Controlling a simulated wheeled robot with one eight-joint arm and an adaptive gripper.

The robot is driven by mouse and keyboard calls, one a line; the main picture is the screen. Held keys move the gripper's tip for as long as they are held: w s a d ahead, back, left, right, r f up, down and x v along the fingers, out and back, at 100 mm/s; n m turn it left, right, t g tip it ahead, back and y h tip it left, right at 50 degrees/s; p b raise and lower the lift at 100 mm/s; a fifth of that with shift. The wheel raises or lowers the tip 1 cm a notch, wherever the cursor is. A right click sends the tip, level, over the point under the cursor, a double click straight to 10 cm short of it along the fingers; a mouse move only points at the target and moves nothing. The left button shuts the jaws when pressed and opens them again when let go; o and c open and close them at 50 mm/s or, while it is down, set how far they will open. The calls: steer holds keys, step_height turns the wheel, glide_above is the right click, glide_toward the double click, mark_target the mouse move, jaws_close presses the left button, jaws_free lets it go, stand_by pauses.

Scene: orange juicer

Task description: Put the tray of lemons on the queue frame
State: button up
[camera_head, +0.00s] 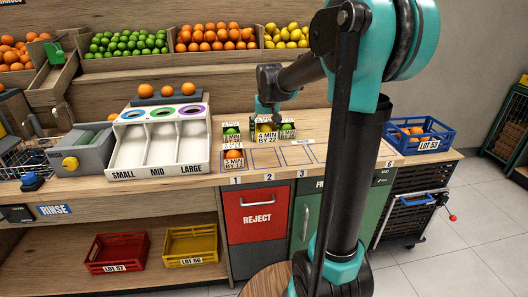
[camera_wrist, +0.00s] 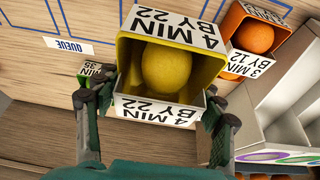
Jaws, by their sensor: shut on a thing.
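The yellow tray (camera_wrist: 126,72) holds a lemon (camera_wrist: 166,75) and carries labels reading 4 MIN BY 22. My gripper (camera_wrist: 152,100) is shut on this tray, with one finger at each side. In the head view the tray (camera_head: 266,138) is at the back of the counter, between two trays with green fruit; whether it touches the wood is unclear. The queue frame (camera_head: 265,158) is a row of blue outlined slots on the counter, nearer the front edge. The QUEUE label (camera_wrist: 68,47) shows left of the tray in the wrist view.
An orange tray (camera_wrist: 283,66) with an orange stands in slot 1. Green-fruit trays stand left (camera_head: 231,134) and right (camera_head: 288,132) of the yellow tray. A white sorter (camera_head: 160,150) is farther left. The queue slots right of slot 1 look clear. A blue crate (camera_head: 420,138) sits right.

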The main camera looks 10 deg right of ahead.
mark_target(268, 126)
step_height(268, 126, down, 10)
steer(key=shift+r, duration=0.1)
stand_by(0.4)
steer(key=o, duration=1.3)
steer(key=shift+f, duration=0.2)
steer(key=shift+r, duration=0.15)
steer(key=v, duration=1.1)
steer(key=shift+s+r, duration=0.15)
steer(key=shift+r, duration=0.2)
steer(key=s+d+f, duration=0.2)
steer(key=s+f, duration=0.6)
steer(key=s, duration=0.5)
steer(key=s+d+f, duration=0.2)
steer(key=s+f, duration=0.7)
steer(key=s, duration=0.3)
steer(key=shift+s, duration=0.4)
